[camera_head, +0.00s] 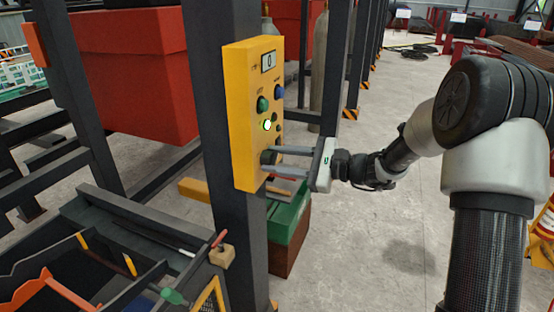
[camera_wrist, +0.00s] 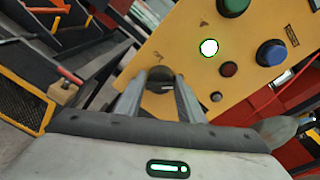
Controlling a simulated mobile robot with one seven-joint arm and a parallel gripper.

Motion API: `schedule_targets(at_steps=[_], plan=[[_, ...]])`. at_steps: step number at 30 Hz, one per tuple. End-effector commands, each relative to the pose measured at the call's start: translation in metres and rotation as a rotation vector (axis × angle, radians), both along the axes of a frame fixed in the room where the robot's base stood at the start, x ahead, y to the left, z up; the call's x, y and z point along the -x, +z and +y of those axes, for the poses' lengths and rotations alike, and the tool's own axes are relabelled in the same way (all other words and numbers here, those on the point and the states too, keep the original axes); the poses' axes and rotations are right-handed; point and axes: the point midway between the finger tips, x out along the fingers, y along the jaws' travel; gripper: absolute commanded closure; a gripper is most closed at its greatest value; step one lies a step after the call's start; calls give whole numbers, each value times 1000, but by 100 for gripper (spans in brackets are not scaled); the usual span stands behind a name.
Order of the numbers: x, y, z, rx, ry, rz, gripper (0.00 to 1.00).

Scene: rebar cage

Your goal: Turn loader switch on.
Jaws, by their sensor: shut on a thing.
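The yellow control panel (camera_head: 241,118) is fixed to a dark steel post. It carries a small display reading 0, a green button (camera_head: 262,104), a blue button (camera_head: 278,91) and a lit white-green lamp (camera_head: 266,125). The loader switch, a black rotary knob (camera_head: 268,157), sits low on the panel. My gripper (camera_head: 270,158) reaches in from the right with its fingers around the knob and is shut on it. In the wrist view the knob (camera_wrist: 160,75) shows between the two fingertips. The lamp (camera_wrist: 209,47) is lit there too. The knob's pointing direction is hard to tell.
A dark bin with tools (camera_head: 85,265) stands at the lower left. A green box (camera_head: 288,215) lies behind the post, below my gripper. Red containers (camera_head: 135,75) stand behind. The concrete floor (camera_head: 370,225) at right is mostly clear.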

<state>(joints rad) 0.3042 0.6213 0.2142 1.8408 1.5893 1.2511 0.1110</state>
Motion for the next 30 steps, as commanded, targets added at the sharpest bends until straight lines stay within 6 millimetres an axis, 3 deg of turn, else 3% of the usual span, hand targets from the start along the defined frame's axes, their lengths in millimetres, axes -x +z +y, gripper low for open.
schedule_targets(at_steps=[1,2,5,17,20,30], plan=[[-2,4,-1,-5,-5,-7,88],[-2,4,-1,-5,-5,-7,62],[-2,4,-1,-3,-3,-7,48],[2,3,-9,-2,-4,-3,48],[6,4,-24,1,-5,-3,48],[34,13,-101,-1,-8,-3,48]])
